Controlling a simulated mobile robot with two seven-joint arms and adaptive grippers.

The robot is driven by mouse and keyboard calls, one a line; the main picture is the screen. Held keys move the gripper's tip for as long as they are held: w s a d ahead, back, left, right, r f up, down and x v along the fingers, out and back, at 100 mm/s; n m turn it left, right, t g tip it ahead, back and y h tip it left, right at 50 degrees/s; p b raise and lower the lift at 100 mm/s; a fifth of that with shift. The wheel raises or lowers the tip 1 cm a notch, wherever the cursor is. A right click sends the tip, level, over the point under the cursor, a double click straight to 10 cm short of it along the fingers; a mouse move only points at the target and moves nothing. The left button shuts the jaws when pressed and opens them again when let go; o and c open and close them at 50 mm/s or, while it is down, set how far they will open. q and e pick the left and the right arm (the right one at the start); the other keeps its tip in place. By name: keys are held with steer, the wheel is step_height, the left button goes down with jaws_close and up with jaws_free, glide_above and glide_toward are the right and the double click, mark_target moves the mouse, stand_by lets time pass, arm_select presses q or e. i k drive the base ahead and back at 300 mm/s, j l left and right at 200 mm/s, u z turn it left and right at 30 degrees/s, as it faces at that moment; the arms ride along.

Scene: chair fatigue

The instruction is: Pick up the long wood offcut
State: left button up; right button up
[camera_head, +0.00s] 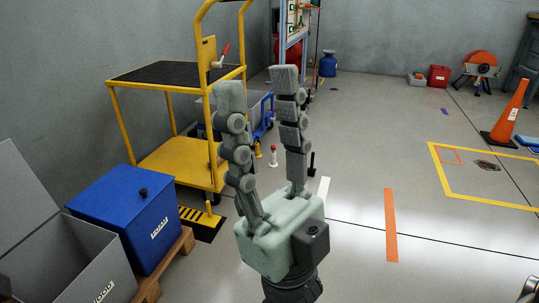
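No long wood offcut can be clearly made out. An open grey box (50,258) at the lower left has lettering that seems to read "WOOD" on its front; its inside shows little. The gripper is to the right of this box and apart from it.
A blue lidded box (128,213) stands beside the grey box on a wooden pallet (181,246). A yellow cart (180,158) stands behind. An orange strip (391,225) lies on the floor. An orange cone (509,113) is at the right. The floor between is mostly clear.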

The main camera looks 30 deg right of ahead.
mark_target(220, 161)
steer(key=i+z, duration=0.15)
steer(key=z, duration=0.4)
steer(key=i+l+u, duration=0.15)
steer(key=i+l, duration=0.65)
steer(key=i, duration=0.25)
steer(key=i+l+u, duration=0.15)
steer(key=i+l, duration=0.8)
steer(key=l+u, duration=0.2)
steer(key=l, duration=0.4)
steer(key=k+l+u, duration=0.25)
steer(key=l, duration=0.35)
steer(key=i+j+z, duration=0.35)
steer(key=i+j, duration=0.3)
steer(key=i, duration=0.15)
